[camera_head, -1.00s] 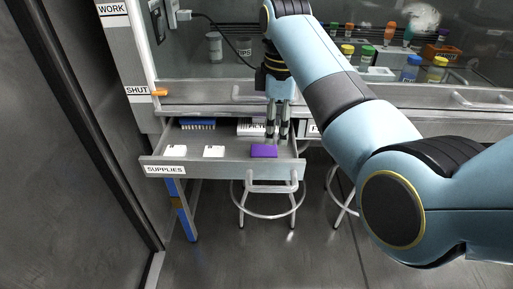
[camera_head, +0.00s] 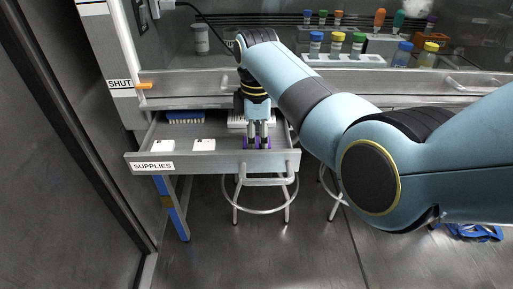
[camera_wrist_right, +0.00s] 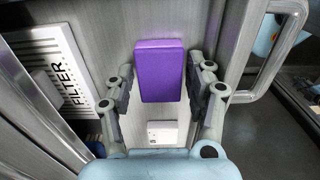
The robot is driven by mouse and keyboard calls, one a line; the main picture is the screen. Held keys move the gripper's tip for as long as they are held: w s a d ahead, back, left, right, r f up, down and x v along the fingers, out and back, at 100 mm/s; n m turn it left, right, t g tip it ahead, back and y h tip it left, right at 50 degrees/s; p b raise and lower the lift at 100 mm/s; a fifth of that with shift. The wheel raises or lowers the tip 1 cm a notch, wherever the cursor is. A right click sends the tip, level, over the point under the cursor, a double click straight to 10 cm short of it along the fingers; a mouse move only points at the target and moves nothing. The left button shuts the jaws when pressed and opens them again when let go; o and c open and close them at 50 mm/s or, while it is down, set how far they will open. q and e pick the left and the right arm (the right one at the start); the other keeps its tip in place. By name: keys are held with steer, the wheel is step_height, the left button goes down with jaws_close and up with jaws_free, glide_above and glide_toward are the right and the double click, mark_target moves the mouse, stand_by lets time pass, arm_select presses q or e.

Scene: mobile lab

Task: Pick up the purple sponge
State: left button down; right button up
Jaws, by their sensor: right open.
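The purple sponge (camera_wrist_right: 161,71) lies on the floor of the open supplies drawer (camera_head: 222,163). In the head view the sponge (camera_head: 246,143) is mostly hidden behind my right gripper (camera_head: 258,142); only bits of purple show by the fingers. In the right wrist view my right gripper (camera_wrist_right: 162,85) is open, pointing down over the drawer, with one finger on each side of the sponge. I cannot tell whether the fingers touch it. My left gripper is not in view.
Two white blocks (camera_head: 203,145) lie left of the sponge in the drawer. A blue rack (camera_head: 186,117) and a white filter box (camera_wrist_right: 60,65) are at its back. The drawer handle (camera_wrist_right: 272,45) is close by the gripper. Stools stand below.

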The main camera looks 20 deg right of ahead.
mark_target(258, 141)
steer(key=c, duration=0.7)
steer(key=shift+o, duration=0.2)
steer(key=shift+r, duration=0.1)
steer(key=shift+r, duration=0.25)
step_height(258, 141, up, 4)
steer(key=shift+d+p, duration=0.1)
steer(key=shift+p, duration=0.75)
steer(key=s+d+r+p, duration=0.2)
steer(key=s+d+r, duration=0.4)
steer(key=s+d, duration=0.2)
steer(key=shift+s+r+p, duration=0.15)
steer(key=shift+r+p, duration=0.05)
steer(key=shift+p, duration=0.2)
